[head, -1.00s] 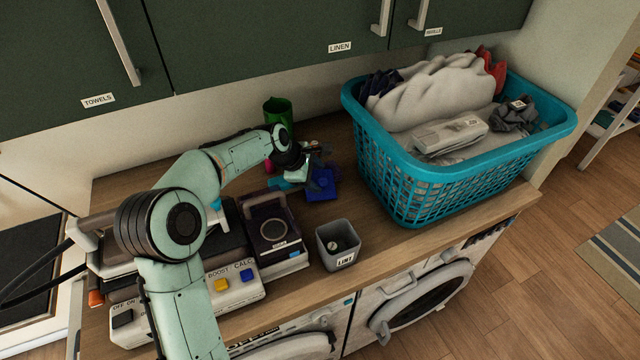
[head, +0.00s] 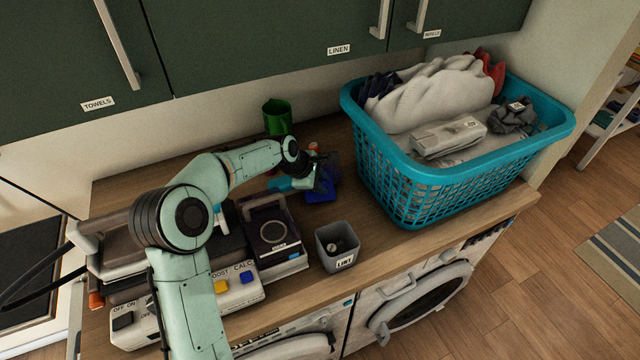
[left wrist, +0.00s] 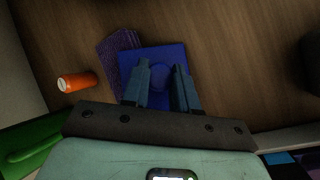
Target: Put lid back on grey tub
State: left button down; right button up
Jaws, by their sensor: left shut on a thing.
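The grey tub (head: 339,253), labelled LINT, stands open-topped near the counter's front edge, with something dark and round inside. A flat blue square lid (head: 322,194) with a round knob lies behind it, near the basket. My left gripper (head: 319,183) is low over the lid, partly hiding it. In the left wrist view the fingers (left wrist: 162,78) point down at the blue lid (left wrist: 157,53), one on each side of its knob, and are shut on it. I cannot tell whether the lid is clear of the counter. My right gripper is not in view.
A teal laundry basket (head: 440,185) stands right of the lid. A green cup (head: 277,117) is at the back. An orange bottle (left wrist: 77,82) and a dark purple patterned item (left wrist: 112,58) lie beside the lid. A dark box (head: 270,232) is left of the tub.

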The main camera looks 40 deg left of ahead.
pick_arm(q)
notch_tip(320, 180, up, 10)
jog(key=s+d+n+h+b, duration=0.1)
jog(key=s+d, duration=0.3)
jog(key=s+d+n+h+b, duration=0.1)
jog(key=s+d+h, duration=0.1)
jog(key=s+d, duration=0.3)
jog(key=s+d+f+n+h+b, duration=0.1)
jog(key=s+d, duration=0.3)
jog(key=d, duration=0.1)
jog(key=shift+s+n+h+b, duration=0.15)
jog(key=shift+n+h+b, duration=0.15)
jog(key=shift+n, duration=0.1)
jog(key=shift+f+b, duration=0.6)
jog(key=shift+f, duration=0.5)
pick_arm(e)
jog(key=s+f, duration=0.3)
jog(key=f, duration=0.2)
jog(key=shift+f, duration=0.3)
pick_arm(q)
jog(key=shift+p, duration=0.5)
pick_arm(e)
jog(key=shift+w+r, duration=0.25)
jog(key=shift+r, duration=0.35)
pick_arm(q)
jog(key=shift+f, duration=0.15)
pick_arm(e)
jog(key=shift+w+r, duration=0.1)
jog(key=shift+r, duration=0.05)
